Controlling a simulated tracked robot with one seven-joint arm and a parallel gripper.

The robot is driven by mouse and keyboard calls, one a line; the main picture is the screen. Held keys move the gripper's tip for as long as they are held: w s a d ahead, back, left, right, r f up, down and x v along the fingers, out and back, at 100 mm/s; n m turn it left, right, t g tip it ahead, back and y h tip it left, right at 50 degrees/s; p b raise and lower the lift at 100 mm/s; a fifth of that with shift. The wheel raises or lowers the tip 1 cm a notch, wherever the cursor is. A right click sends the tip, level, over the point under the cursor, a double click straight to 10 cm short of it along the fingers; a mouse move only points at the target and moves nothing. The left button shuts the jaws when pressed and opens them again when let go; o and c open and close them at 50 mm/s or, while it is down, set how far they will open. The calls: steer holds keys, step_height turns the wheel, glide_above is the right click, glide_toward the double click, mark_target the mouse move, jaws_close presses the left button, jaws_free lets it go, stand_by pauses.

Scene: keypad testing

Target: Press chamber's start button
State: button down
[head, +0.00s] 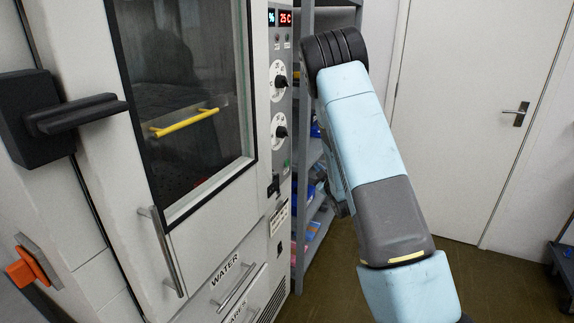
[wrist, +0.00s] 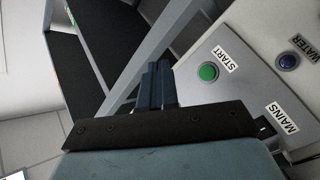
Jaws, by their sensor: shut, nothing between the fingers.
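The chamber (head: 190,220) is a large pale cabinet with a dark window, on the left of the head view. Its start button (wrist: 208,72) is a round green button beside a START label, on the grey panel in the wrist view. A small green spot low on the control panel in the head view is too small to identify surely. My gripper (wrist: 158,72) shows in the wrist view as dark fingers, shut and empty, to the left of the button and apart from it in the picture. The gap in depth is unclear. In the head view my arm hides the fingertips.
Grey shelving (head: 312,225) stands right beside the chamber, behind my arm. A white door (head: 460,110) is at the back right, with brown floor before it.

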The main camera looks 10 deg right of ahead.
steer(key=shift+a+f+n, duration=0.15)
steer(key=shift+f+n, duration=0.15)
steer(key=shift+f, duration=0.4)
steer(key=shift+a, duration=0.15)
steer(key=w+a, duration=0.5)
steer(key=a, duration=0.1)
steer(key=shift+a, duration=0.4)
steer(key=shift+w+a+r, duration=0.1)
steer(key=shift+w+a, duration=0.3)
steer(key=shift+a, duration=0.3)
stand_by(2.5)
steer(key=shift+s+d, duration=0.1)
steer(key=shift+d, duration=0.05)
stand_by(0.3)
steer(key=shift+s+d, duration=0.4)
steer(key=shift+d, duration=0.1)
steer(key=shift+s+d, duration=0.75)
steer(key=shift+d, duration=0.3)
steer(key=shift+s+d, duration=0.7)
steer(key=shift+d, duration=0.3)
